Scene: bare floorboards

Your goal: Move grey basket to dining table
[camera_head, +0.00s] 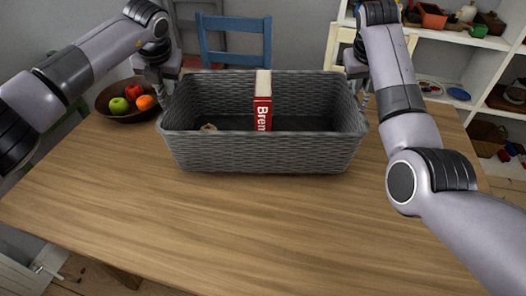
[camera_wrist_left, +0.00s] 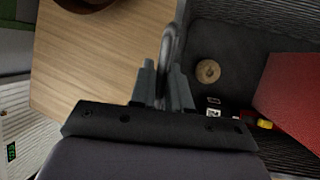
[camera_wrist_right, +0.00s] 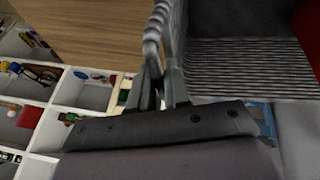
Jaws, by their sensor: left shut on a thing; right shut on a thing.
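The grey woven basket (camera_head: 262,153) is over the wooden dining table (camera_head: 230,215), level and upright; I cannot tell whether its base touches the top. Inside stand a red and white box (camera_head: 263,105) and a small round brown thing (camera_head: 208,127), which also shows in the left wrist view (camera_wrist_left: 208,72). My left gripper (camera_wrist_left: 163,85) is shut on the basket's left rim. My right gripper (camera_wrist_right: 160,80) is shut on the basket's right rim. In the head view both gripper tips are partly hidden at the basket's ends.
A brown fruit bowl (camera_head: 120,112) with apples and an orange stands on the table just left of the basket. A blue chair (camera_head: 235,45) is behind the table. White shelves (camera_head: 450,65) stand at the right. The table's front is clear.

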